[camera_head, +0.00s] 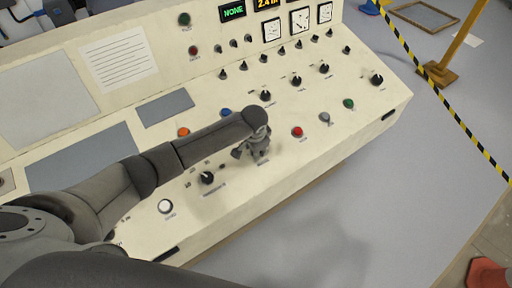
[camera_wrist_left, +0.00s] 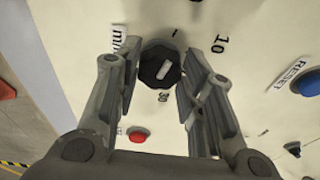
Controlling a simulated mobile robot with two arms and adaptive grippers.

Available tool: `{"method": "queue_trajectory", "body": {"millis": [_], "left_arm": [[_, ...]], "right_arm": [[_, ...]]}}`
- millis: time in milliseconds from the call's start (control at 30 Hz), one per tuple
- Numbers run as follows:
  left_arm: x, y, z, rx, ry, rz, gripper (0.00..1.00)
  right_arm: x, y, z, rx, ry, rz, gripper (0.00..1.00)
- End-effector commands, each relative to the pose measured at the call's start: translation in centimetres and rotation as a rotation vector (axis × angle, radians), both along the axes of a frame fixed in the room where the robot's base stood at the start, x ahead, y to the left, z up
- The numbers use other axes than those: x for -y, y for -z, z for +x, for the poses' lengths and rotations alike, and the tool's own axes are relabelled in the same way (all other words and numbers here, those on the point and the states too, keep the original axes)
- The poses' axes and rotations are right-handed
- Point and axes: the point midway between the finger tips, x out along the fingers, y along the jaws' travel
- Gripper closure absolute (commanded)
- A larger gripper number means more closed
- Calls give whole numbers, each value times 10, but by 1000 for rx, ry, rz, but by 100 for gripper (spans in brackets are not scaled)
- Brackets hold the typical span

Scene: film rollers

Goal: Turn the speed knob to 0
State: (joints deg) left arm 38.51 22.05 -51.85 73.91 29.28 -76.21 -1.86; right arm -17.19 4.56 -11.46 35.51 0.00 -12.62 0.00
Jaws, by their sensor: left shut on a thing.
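The speed knob (camera_wrist_left: 160,66) is black and round with a white pointer mark, in the left wrist view. The panel around it is printed "m/min", "10" and "30". My left gripper (camera_wrist_left: 158,72) has one finger on each side of the knob and is shut on it. In the head view my left gripper (camera_head: 253,148) reaches down to the front part of the cream control panel (camera_head: 330,145), and it hides the knob there. I cannot tell exactly which number the pointer faces. My right gripper is not in view.
Another black knob (camera_head: 207,178) and a white button (camera_head: 165,206) lie left of the gripper. A red button (camera_head: 297,132), a grey button (camera_head: 325,117) and a green button (camera_head: 348,103) lie to its right. Gauges and displays line the back. Open floor lies beyond the front edge.

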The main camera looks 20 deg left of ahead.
Motion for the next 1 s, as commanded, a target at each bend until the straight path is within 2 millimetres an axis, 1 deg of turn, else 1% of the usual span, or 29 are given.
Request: {"method": "queue_trajectory", "body": {"millis": [100, 133, 267, 300, 667, 767, 867, 1000], "left_arm": [[0, 0, 0, -1, -2, -1, 88], [0, 0, 0, -1, -2, -1, 61], [0, 0, 0, -1, -1, -1, 44], [0, 0, 0, -1, -1, -1, 42], [0, -3, 0, 0, 0, -1, 42], [1, -11, -3, 1, 1, -2, 42], [2, -24, -6, 2, 1, -3, 42], [4, -50, -13, 3, 2, -2, 42]], "right_arm": [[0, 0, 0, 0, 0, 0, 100], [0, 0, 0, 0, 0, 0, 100], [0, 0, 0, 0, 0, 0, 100], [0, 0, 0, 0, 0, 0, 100], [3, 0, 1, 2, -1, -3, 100], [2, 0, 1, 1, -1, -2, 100], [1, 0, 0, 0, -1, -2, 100], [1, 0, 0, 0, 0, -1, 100]]}}
